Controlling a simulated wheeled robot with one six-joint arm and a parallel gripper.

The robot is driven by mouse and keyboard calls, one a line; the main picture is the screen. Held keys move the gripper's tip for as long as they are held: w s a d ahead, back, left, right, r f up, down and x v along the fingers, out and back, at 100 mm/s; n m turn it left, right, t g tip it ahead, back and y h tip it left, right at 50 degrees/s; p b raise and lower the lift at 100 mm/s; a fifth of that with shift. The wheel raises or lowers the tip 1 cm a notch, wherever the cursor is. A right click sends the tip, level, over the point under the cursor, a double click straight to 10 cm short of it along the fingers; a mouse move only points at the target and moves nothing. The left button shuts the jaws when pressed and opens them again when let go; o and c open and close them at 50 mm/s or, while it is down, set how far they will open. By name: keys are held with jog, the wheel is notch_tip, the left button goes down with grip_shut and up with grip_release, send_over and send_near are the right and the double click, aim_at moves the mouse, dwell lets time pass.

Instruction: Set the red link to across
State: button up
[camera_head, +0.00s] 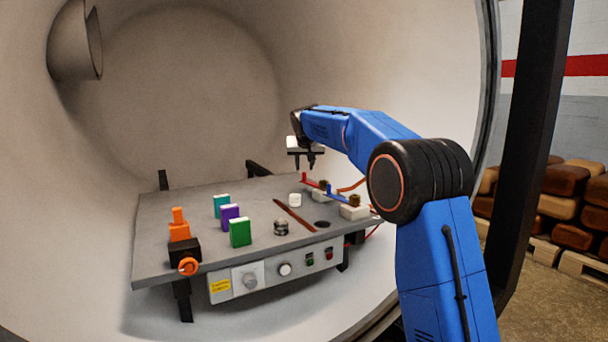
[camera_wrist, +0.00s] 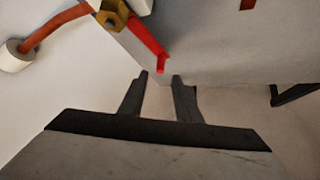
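The red link (camera_head: 313,183) is a thin red bar on the far right part of the grey table, with an upright red end at its left and a brass nut at its right. In the wrist view the red link (camera_wrist: 147,42) runs diagonally from the brass nut (camera_wrist: 112,13) to a bent end near the table edge. My gripper (camera_head: 305,165) hangs above and behind the link's left end. In the wrist view my gripper (camera_wrist: 160,75) has its two fingertips apart, with nothing between them, just short of the link's bent end.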

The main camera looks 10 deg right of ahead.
aim_at(304, 173)
jog(key=x, duration=0.6)
jog(key=shift+w+f, duration=0.25)
grip_shut()
